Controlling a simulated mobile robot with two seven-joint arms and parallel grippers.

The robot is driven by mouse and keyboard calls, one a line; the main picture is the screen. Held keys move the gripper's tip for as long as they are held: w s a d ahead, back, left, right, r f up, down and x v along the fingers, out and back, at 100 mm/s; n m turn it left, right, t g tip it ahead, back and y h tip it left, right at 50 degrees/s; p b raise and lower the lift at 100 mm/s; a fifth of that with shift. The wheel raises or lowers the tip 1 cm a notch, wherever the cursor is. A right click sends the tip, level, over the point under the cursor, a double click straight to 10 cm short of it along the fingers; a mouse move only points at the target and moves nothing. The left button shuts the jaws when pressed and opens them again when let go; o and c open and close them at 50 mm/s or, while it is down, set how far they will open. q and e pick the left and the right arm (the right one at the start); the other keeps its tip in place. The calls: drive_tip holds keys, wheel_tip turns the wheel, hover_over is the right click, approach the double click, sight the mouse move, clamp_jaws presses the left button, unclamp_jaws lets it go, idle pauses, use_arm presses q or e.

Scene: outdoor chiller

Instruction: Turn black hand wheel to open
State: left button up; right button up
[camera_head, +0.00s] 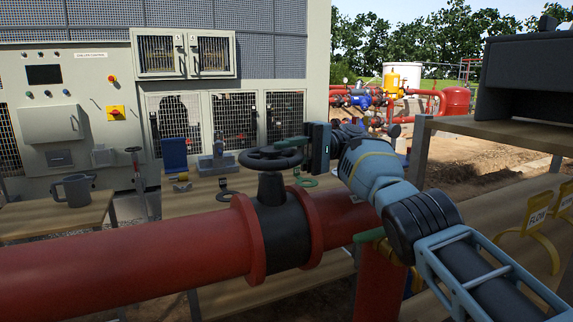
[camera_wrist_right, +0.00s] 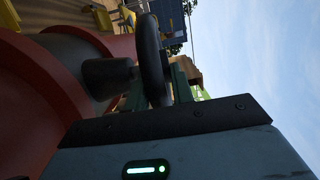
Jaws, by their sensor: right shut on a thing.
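The black hand wheel (camera_head: 262,160) sits on top of a dark valve body (camera_head: 282,228) set in a thick red pipe. My right gripper (camera_head: 292,143) reaches in from the right and is shut on the wheel's rim at its right side. In the right wrist view the wheel (camera_wrist_right: 151,62) shows edge-on, with its dark stem joining the valve on the left. The greenish fingers (camera_wrist_right: 182,82) are at its rim and partly hidden by the gripper body. My left gripper is not in view.
The red pipe (camera_head: 130,262) runs across the front. Wooden tables behind it hold a grey mug (camera_head: 74,190), a blue block (camera_head: 174,154) and small fittings. A grey control cabinet (camera_head: 60,100) stands behind.

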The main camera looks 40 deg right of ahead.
drive_tip(key=shift+w+f, duration=0.1)
drive_tip(key=shift+f, duration=0.55)
drive_tip(key=shift+b, duration=0.35)
drive_tip(key=shift+d+r, duration=0.15)
drive_tip(key=shift+r, duration=0.05)
drive_tip(key=o, duration=0.7)
drive_tip(key=shift+o, duration=0.8)
drive_tip(key=shift+d, duration=0.2)
drive_tip(key=shift+r, duration=0.15)
drive_tip(key=shift+r, duration=0.1)
